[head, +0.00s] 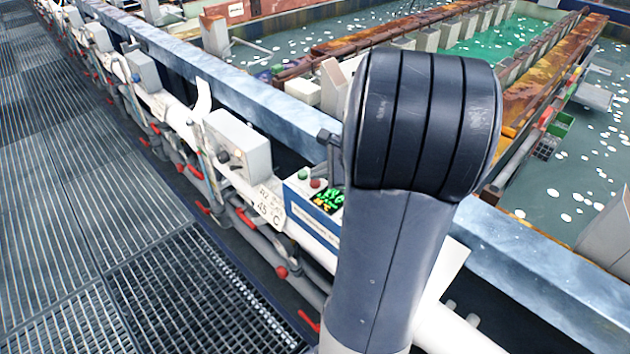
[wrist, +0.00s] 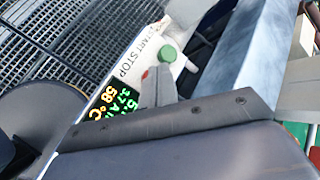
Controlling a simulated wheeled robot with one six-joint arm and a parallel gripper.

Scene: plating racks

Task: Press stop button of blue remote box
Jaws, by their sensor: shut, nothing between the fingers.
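The blue remote box (head: 313,213) is fixed along the tank's side, left of my arm in the head view, with a lit green and orange display. On its top are a green button (head: 303,174) and a red button (head: 316,183). In the wrist view the green button (wrist: 168,53) and red button (wrist: 146,73) stand beside the words START STOP. My gripper (wrist: 160,76) is shut and empty, its grey tip right beside the red button and partly covering it. I cannot tell whether they touch. My arm hides the box's right end in the head view.
A grey box (head: 238,142) stands just left of the remote box, above a sign. White pipes and red-handled valves (head: 280,271) run below. The grated walkway (head: 110,200) is clear on the left. A blue-grey tank rim (head: 250,95) and liquid-filled tanks lie behind.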

